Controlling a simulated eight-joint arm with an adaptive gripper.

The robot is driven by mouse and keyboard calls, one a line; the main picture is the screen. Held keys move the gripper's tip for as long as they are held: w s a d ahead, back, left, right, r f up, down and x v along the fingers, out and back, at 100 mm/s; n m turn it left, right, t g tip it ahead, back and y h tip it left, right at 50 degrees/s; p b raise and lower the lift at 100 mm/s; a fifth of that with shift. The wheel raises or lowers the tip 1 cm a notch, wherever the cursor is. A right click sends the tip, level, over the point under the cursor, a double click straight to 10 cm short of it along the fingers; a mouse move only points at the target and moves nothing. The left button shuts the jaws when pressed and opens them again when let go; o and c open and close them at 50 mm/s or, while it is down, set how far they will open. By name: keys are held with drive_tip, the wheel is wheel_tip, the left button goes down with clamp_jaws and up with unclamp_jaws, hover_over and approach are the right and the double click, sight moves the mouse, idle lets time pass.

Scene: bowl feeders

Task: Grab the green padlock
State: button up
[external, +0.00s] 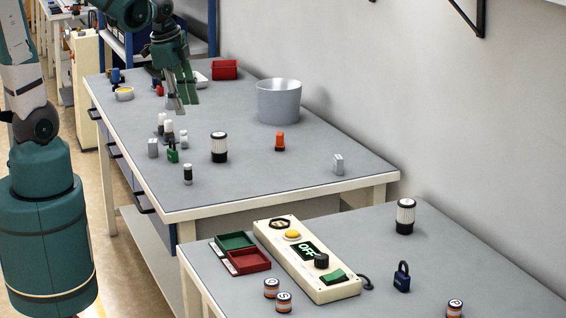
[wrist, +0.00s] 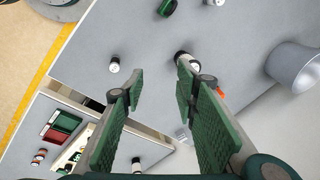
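The green padlock (external: 172,154) stands upright on the far grey table, near its left edge, among small white and grey parts. A green object at the top edge of the wrist view (wrist: 167,7) looks like the same padlock, partly cut off by the frame. My gripper (external: 183,103) is in the air above the far table, behind the padlock in the external view and apart from it. In the wrist view my gripper (wrist: 160,70) has its two green-padded fingers spread, with nothing between them.
Close to the padlock are a grey block (external: 153,148) and several white-topped cylinders. A black-and-white cylinder (external: 219,147), an orange part (external: 280,142) and a grey bowl (external: 279,102) stand to the right.

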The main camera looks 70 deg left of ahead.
sight(171, 142)
drive_tip(key=a+f+m+g, duration=0.1)
drive_tip(key=a+f+m, duration=0.1)
drive_tip(key=a+f, duration=0.1)
drive_tip(key=a+f+m, duration=0.2)
drive_tip(key=a+f, duration=0.1)
drive_tip(key=s+a+f+m+g+h, duration=0.1)
drive_tip(key=a+f, duration=0.2)
drive_tip(key=a, duration=0.1)
drive_tip(key=shift+s+f+m+g, duration=0.1)
drive_tip(key=shift+f+m+g, duration=0.2)
drive_tip(key=shift+f+m, duration=0.1)
drive_tip(key=shift+s+a+f+m, duration=0.2)
drive_tip(key=shift+a+f+m, duration=0.1)
drive_tip(key=shift+a+f, duration=0.2)
drive_tip(key=shift+f, duration=0.15)
drive_tip(key=shift+f, duration=1.2)
drive_tip(key=shift+f, duration=0.15)
drive_tip(key=shift+f+b, duration=0.7)
drive_tip(key=shift+f, duration=1.75)
clamp_jaws()
